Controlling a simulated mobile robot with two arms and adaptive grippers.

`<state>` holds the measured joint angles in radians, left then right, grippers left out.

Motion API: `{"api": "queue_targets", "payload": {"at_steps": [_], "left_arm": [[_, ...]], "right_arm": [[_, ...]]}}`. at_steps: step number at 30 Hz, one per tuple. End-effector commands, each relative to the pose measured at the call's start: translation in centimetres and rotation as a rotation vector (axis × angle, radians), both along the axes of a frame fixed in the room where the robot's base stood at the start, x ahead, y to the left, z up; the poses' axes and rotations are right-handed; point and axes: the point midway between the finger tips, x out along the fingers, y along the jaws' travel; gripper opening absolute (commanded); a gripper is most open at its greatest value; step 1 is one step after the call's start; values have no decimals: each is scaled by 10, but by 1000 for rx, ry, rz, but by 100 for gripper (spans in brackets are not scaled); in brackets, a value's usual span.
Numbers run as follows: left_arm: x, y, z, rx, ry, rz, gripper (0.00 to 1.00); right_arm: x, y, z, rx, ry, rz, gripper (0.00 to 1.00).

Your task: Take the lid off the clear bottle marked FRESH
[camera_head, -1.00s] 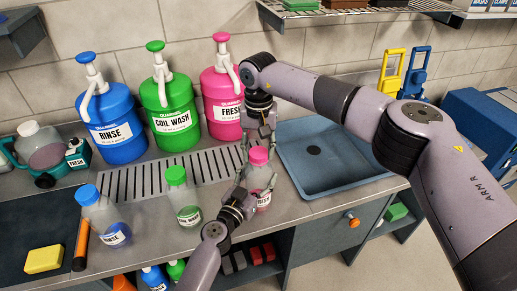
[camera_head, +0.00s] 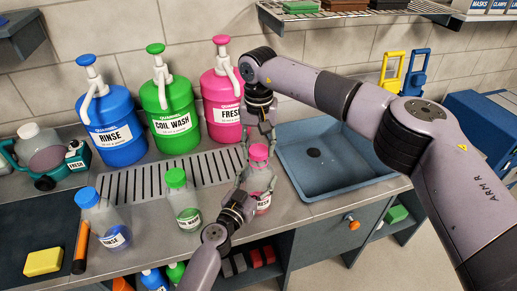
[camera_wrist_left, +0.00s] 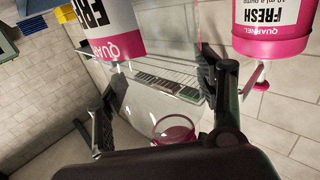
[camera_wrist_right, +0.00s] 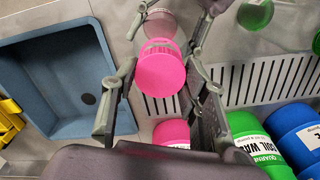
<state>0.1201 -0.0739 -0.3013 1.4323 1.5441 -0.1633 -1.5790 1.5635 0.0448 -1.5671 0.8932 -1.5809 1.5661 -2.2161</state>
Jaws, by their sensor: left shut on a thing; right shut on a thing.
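The clear bottle marked FRESH (camera_head: 263,181) stands upright on the counter's front edge, left of the sink, with some pink liquid in it. My right gripper (camera_head: 258,148) comes from above and is shut on the lid. In the right wrist view the lid (camera_wrist_right: 160,72) lies between its fingers, with the bottle (camera_wrist_right: 160,24) beyond. The left wrist view shows dark fingers (camera_wrist_left: 160,118) on either side of a clear round shape with pink.
Clear bottles with green (camera_head: 184,201) and blue (camera_head: 104,220) lids stand to the left. Big RINSE (camera_head: 114,151), COIL WASH (camera_head: 173,137) and pink FRESH (camera_head: 221,105) pump jugs stand behind, by a drain grate (camera_head: 140,180). The blue sink (camera_head: 340,185) is at right.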

Motion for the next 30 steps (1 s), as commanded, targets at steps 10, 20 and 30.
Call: {"api": "queue_targets", "payload": {"at_steps": [10,20,30], "left_arm": [[0,0,-1,0,1,0,0],[0,0,-1,0,1,0,0],[0,0,-1,0,1,1,0]], "right_arm": [[-1,0,5,0,1,1,7],[0,1,22,1,-1,1,7],[-1,0,45,0,2,1,7]]}}
